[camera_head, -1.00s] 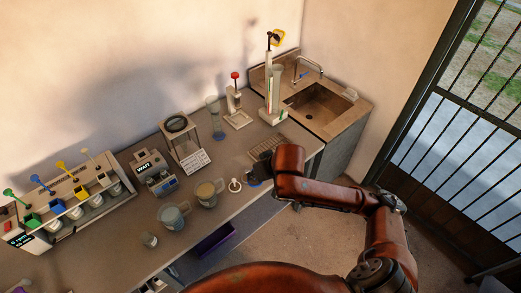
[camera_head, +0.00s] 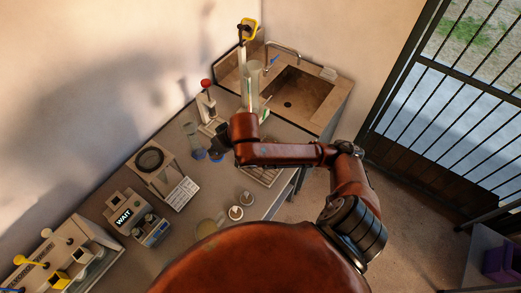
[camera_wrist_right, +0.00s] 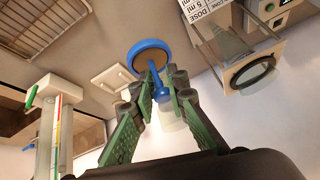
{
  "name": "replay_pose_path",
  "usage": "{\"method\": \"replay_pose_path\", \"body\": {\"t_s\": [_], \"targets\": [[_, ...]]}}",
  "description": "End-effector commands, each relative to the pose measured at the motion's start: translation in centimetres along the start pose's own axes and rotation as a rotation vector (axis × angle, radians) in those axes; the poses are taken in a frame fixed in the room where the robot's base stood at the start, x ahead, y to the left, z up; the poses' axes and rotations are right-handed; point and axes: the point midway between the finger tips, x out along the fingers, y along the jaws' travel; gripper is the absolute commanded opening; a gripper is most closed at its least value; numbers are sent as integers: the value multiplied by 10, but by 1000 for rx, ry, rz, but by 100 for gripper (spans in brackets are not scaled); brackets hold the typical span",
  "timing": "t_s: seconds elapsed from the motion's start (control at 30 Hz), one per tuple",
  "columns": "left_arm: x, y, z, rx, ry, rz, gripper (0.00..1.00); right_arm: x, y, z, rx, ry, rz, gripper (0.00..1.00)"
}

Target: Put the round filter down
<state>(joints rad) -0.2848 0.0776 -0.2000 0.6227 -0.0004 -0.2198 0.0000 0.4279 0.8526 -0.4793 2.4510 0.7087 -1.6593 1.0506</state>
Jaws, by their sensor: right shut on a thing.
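The round filter (camera_wrist_right: 150,52) has a blue rim, a brownish face and a blue stem. My right gripper (camera_wrist_right: 160,112) is shut on it in the wrist view, with the stem between the green-padded fingers. In the head view the right gripper (camera_head: 218,133) is over the counter beside a clear glass vessel (camera_head: 191,137), and my arm partly hides it. Blue shows just under it, but I cannot tell whether the filter touches the counter. My left gripper is not in view.
A red-knobbed stand (camera_head: 206,97) and a tall cylinder (camera_head: 250,88) are close behind the gripper. The sink (camera_head: 292,95) is to the right. A lens stand (camera_head: 153,160) and a WAIT device (camera_head: 135,215) are left.

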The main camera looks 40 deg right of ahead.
Motion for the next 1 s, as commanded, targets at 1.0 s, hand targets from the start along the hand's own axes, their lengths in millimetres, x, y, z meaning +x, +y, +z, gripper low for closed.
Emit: {"method": "replay_pose_path", "body": {"t_s": [1.0], "targets": [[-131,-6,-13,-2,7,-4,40,-46,95,165,85,19,60,0]]}}
